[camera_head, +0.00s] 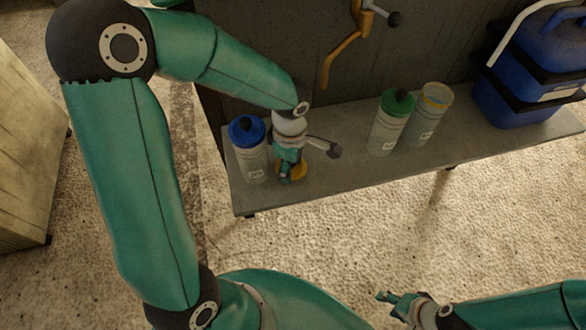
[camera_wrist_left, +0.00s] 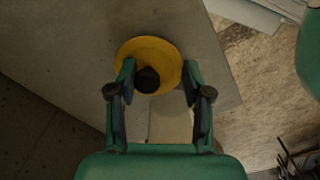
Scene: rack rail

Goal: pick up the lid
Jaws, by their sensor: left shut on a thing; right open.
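The yellow lid (camera_head: 298,168) is at the left end of the grey shelf, partly hidden by my left gripper (camera_head: 288,177). In the left wrist view the lid (camera_wrist_left: 165,58) is a round yellow disc with a black knob (camera_wrist_left: 147,80). The fingers of my left gripper (camera_wrist_left: 160,70) are on either side of the lid, shut on it. I cannot tell whether the lid touches the shelf. My right gripper (camera_head: 390,298) is open and empty, low in the head view, away from the shelf.
A blue-lidded canister (camera_head: 250,160) stands just left of my left gripper. A green-lidded canister (camera_head: 387,130) and an open canister with a yellow rim (camera_head: 430,112) stand further right. A blue box (camera_head: 515,100) is at the right. The shelf (camera_head: 345,172) is bare between them.

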